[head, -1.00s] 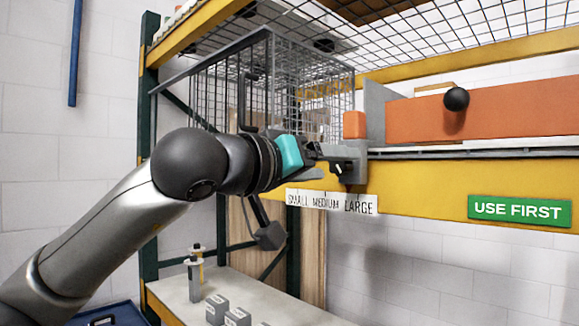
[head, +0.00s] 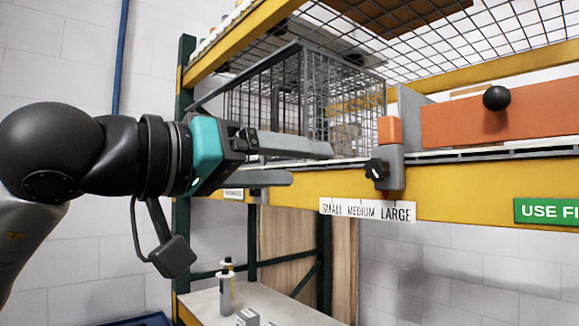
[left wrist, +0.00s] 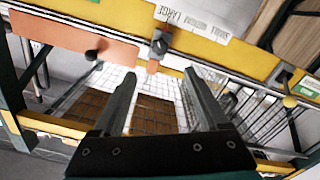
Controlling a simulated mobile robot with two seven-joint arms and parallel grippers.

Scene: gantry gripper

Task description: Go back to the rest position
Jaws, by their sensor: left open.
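My left gripper (head: 311,165) is open and empty, in front of the yellow shelf beam at the left. Its two grey fingers point right, well apart. Their tips end a short way left of a black knob (head: 377,169) on a grey block, touching nothing that I can see. In the left wrist view the open gripper (left wrist: 160,74) has nothing between its fingers, and the knob (left wrist: 160,43) shows beyond them. A label (head: 367,210) reading SMALL MEDIUM LARGE hangs below the knob. My right gripper is not in view.
A wire cage (head: 300,95) stands behind the fingers on the rack. An orange panel (head: 460,130) with a black ball handle (head: 497,98) is at the right. A lower bench (head: 285,308) holds a bottle and small boxes. The left wall side looks clear.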

